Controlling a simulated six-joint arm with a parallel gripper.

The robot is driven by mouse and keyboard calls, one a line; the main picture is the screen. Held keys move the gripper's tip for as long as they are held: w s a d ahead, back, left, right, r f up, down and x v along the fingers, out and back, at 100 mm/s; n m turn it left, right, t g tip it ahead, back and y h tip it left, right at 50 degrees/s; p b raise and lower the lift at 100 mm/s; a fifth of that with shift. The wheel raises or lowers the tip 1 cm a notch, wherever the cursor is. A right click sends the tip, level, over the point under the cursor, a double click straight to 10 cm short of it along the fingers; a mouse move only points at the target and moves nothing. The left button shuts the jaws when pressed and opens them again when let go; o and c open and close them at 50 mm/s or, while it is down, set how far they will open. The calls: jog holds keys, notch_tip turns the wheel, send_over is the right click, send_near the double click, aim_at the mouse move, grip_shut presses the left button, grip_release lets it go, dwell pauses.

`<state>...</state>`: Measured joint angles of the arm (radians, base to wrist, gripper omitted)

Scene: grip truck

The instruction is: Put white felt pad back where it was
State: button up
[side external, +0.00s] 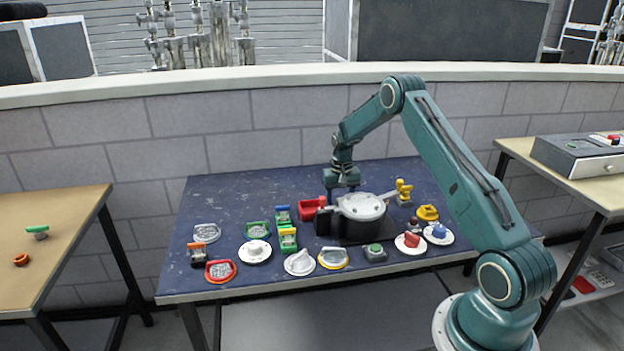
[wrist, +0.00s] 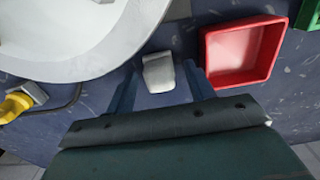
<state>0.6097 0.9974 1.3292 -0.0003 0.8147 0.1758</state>
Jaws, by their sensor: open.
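A small off-white block (wrist: 158,73), which looks like the white felt pad, lies on the dark blue table top in the wrist view. My gripper (wrist: 161,70) is open, with one finger on each side of the block and a gap to each. Whether the fingers reach down to its height, I cannot tell. In the side external view my gripper (side external: 342,184) points down over the back of the table, behind the pot. I cannot make out the pad there.
A red tray (side external: 311,209) stands close to my gripper; it also shows in the wrist view (wrist: 272,75). Several small items crowd the front; the back left is clear.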

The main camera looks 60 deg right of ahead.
jog(key=shift+r, duration=0.15)
notch_tip(320, 180, up, 12)
dwell(0.7)
dwell(0.5)
jog(key=s+a+r+n+t, duration=0.15)
jog(key=s+a+r, duration=0.25)
jog(key=a+r, duration=0.55)
jog(key=s+a+r+n+t, duration=0.1)
jog(key=s+a+r+n, duration=0.25)
jog(key=a+r, duration=0.6)
jog(key=s+a+n+t, duration=0.1)
jog(key=s+a+n, duration=0.1)
jog(key=s+a, duration=0.5)
jog(key=s+a+n+t, duration=0.2)
jog(key=s+a, duration=0.4)
jog(key=s, duration=0.8)
jog(key=shift+s+a+f, duration=0.3)
jog(key=shift+a+f, duration=0.05)
jog(key=shift+f, duration=0.1)
